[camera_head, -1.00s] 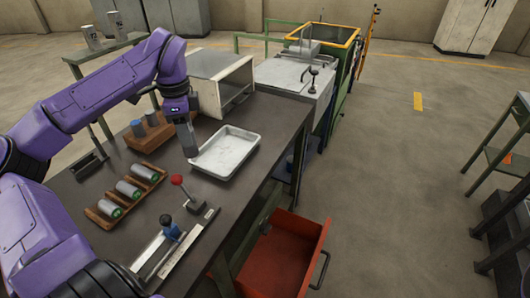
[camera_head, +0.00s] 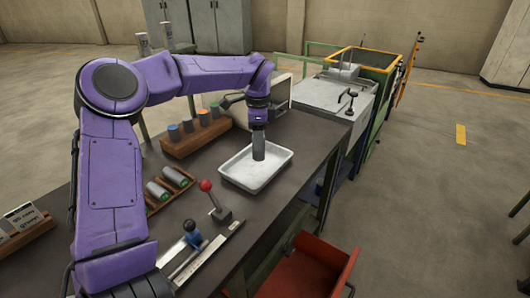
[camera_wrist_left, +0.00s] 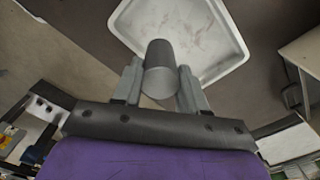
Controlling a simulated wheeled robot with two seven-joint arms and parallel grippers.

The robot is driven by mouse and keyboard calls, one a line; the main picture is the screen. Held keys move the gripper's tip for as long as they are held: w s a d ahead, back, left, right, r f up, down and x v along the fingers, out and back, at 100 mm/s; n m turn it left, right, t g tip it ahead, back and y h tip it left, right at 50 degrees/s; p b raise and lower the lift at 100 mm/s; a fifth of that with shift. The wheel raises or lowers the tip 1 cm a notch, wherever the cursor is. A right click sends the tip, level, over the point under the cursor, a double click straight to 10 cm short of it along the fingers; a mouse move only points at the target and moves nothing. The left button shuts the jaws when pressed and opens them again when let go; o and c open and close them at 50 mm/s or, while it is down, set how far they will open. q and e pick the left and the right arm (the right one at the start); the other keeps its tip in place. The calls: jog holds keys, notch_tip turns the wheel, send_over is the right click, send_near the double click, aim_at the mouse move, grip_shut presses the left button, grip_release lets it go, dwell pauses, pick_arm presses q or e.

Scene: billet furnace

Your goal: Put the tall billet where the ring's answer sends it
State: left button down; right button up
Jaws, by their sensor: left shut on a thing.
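My left gripper (camera_head: 258,126) is shut on a plain grey cylindrical billet (camera_head: 258,147), which points downward and is close to upright. In the head view the billet overlaps the inside of the white metal tray (camera_head: 284,175); I cannot tell whether its lower end touches the tray floor. In the left wrist view the billet (camera_wrist_left: 158,62) sits between the two fingers (camera_wrist_left: 157,85), with the tray (camera_wrist_left: 235,62) behind it. No ring is clearly recognisable. My right gripper is not in view.
A wooden rack (camera_head: 158,206) holds green-ended billets. A red-knobbed lever (camera_head: 206,186) and a blue-topped slide fixture (camera_head: 192,236) stand in front. A red drawer (camera_head: 310,268) is open below.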

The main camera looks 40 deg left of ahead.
pick_arm(q)
jog(key=w+f, duration=0.1)
jog(key=f, duration=0.1)
jog(key=w+f+p, duration=0.1)
jog(key=f, duration=0.1)
jog(key=w+f, duration=0.1)
jog(key=f, duration=0.1)
jog(key=shift+w+a+f, duration=0.15)
jog(key=shift+a+f, duration=0.1)
jog(key=shift+f, duration=0.05)
jog(key=shift+a+f, duration=0.1)
jog(key=shift+f, duration=0.3)
jog(key=c, duration=0.6)
grip_release()
notch_tip(320, 180, up, 12)
jog(key=shift+r+b, duration=0.2)
jog(key=shift+b, duration=0.3)
